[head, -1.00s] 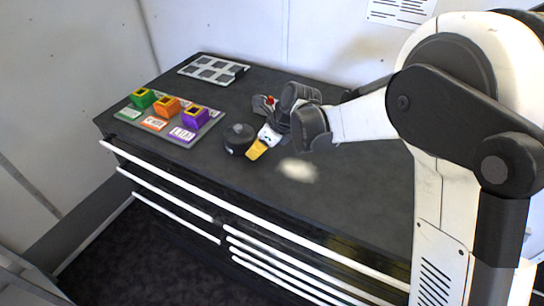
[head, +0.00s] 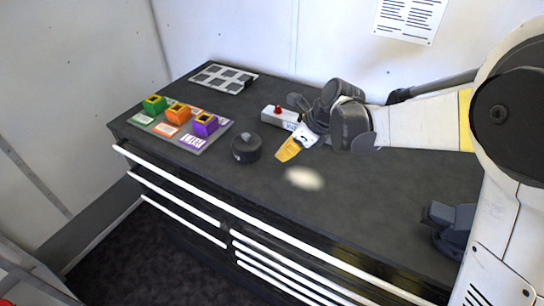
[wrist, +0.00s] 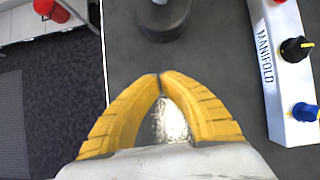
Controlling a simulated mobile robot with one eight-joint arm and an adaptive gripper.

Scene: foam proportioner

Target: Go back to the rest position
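My gripper (head: 281,155) is above the dark cabinet top (head: 330,200), right of a round black knob-like object (head: 246,144). In the wrist view its yellow fingers (wrist: 161,76) meet at the tips with nothing held between them. The black round object also shows ahead of the fingertips in the wrist view (wrist: 163,18). My arm reaches in from the right of the head view.
A white manifold block (wrist: 280,60) with coloured knobs lies beside my gripper. A board (head: 190,140) carries green, orange and purple blocks. A grey tray (head: 223,78) is at the back.

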